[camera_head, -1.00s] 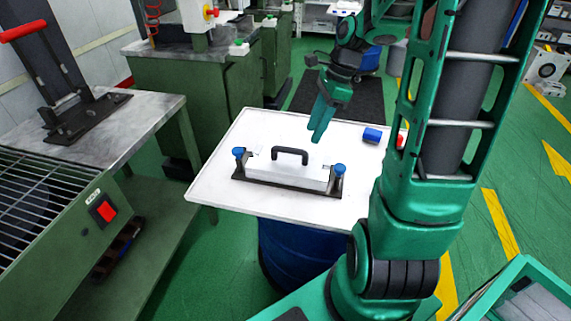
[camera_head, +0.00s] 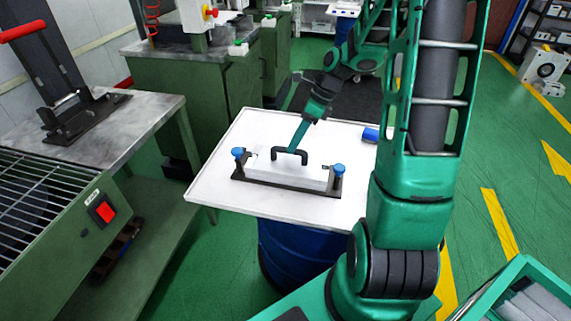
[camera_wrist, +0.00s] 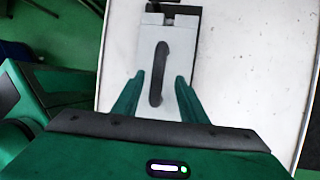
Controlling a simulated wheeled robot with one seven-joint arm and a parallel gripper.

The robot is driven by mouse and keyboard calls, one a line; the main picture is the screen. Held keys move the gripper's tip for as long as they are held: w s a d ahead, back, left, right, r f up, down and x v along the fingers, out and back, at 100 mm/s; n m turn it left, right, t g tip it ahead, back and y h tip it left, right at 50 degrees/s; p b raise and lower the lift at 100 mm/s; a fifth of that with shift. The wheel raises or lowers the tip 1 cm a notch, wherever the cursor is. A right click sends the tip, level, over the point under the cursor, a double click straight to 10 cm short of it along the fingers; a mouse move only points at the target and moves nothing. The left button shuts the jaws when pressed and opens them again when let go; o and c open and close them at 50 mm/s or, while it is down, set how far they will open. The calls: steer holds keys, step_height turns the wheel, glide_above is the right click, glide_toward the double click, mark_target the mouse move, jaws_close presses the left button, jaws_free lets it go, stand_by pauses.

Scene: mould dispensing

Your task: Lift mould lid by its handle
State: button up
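The mould lid (camera_head: 300,176) is a light grey block on a black base with a blue-topped knob post at each end. It lies on a white table. Its black arched handle (camera_head: 289,151) stands up from the top. My gripper (camera_head: 298,144) is tilted and reaches down to the handle from behind. In the wrist view, the gripper (camera_wrist: 157,88) is open, with one green finger on each side of the handle (camera_wrist: 159,72) and a gap on both sides. The lid (camera_wrist: 148,48) sits below the fingers. Whether the fingers reach below the handle's top is unclear.
The white table (camera_head: 225,180) is mostly bare around the mould. A small blue object (camera_head: 371,135) lies at its right edge, beside my arm. A workbench with a black press (camera_head: 85,118) stands at the left. A green crate (camera_head: 500,295) is at the lower right.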

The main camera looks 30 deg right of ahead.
mark_target(289, 157)
steer(key=x, duration=0.4)
steer(key=shift+a+f, duration=0.15)
steer(key=shift+a, duration=0.15)
jaws_close()
steer(key=shift+w, duration=0.1)
stand_by(1.0)
